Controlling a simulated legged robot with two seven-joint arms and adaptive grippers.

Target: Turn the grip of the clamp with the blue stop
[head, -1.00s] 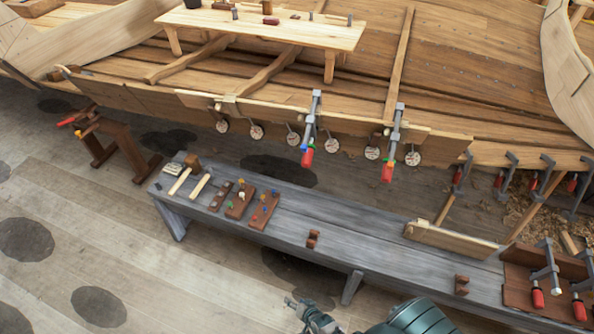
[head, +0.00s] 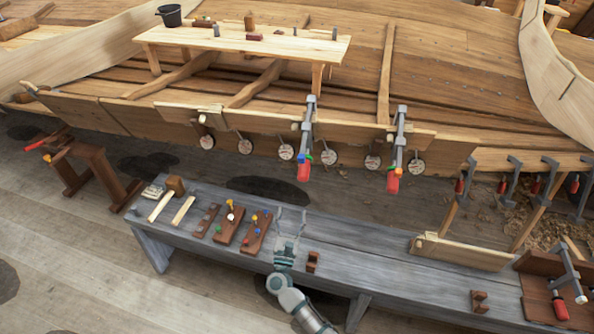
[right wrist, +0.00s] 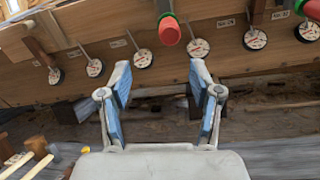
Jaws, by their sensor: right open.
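The clamp with the blue stop (head: 300,157) hangs on the hull's lower plank, left of a second clamp (head: 398,145). Its red grip (head: 304,172) points down, and a small green part sits beside the blue stop. In the right wrist view a red grip with a green collar (right wrist: 169,30) shows at the top, beyond the fingertips; no blue shows there. My right gripper (head: 291,212) is open and empty over the bench, below and in front of this clamp, apart from it. Its spread fingers (right wrist: 161,72) also show in the right wrist view. My left gripper is not in view.
The grey bench (head: 365,250) carries mallets, peg blocks (head: 255,232) and a small brown block (head: 313,261). Round tagged discs (head: 329,157) hang along the plank close to the clamp on both sides. A board with clamps (head: 560,290) lies at the right end.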

